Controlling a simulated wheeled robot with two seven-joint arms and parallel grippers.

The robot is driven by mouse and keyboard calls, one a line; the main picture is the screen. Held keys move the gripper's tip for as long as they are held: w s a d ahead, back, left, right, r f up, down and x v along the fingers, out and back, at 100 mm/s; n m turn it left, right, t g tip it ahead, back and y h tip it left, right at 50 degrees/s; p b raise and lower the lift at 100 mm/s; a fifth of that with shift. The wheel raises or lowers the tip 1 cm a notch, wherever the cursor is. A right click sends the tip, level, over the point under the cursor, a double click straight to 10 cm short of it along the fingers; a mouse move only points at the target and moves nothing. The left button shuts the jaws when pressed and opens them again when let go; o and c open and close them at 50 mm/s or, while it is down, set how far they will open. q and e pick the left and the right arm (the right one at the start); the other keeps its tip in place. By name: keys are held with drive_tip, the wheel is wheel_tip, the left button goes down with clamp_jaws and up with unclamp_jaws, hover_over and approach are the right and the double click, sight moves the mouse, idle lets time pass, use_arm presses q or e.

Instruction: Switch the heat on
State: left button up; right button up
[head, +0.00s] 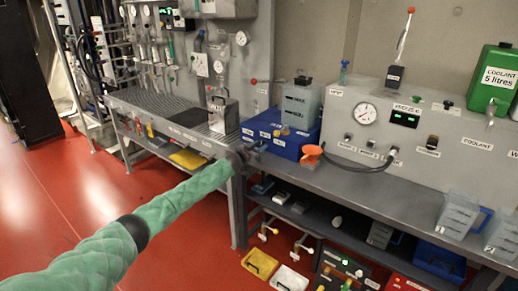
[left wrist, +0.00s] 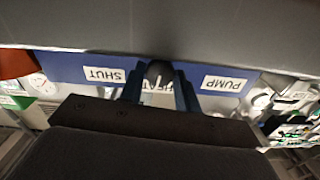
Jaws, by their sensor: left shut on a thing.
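The heat switch is a dark round knob (left wrist: 160,72) with a pale pointer line, in front of a partly covered label that reads HEAT (left wrist: 160,87). It sits on a blue panel between labels SHUT (left wrist: 104,75) and PUMP (left wrist: 224,85), all upside down in the left wrist view. The panel belongs to a blue box (head: 292,148) on the bench in the head view. My left gripper (head: 252,150) is at the box's front left; in the left wrist view its two fingers (left wrist: 159,92) are shut on the knob from both sides. My right gripper is not in view.
A grey panel with a dial (head: 366,113) and a green display (head: 405,118) is farther right. A clear container (head: 300,104) is on the box. Red floor (head: 60,215) is free at left.

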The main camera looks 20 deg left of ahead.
use_arm(q)
drive_tip(key=m+b, duration=0.3)
drive_tip(key=m, duration=0.6)
drive_tip(key=shift+f, duration=0.1)
drive_tip(key=shift+m+b, duration=0.4)
drive_tip(key=shift+m, duration=0.5)
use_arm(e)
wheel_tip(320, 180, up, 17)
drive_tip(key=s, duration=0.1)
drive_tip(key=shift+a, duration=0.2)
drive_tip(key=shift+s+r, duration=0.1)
use_arm(q)
drive_tip(key=o, duration=0.9)
drive_tip(key=shift+o, duration=0.2)
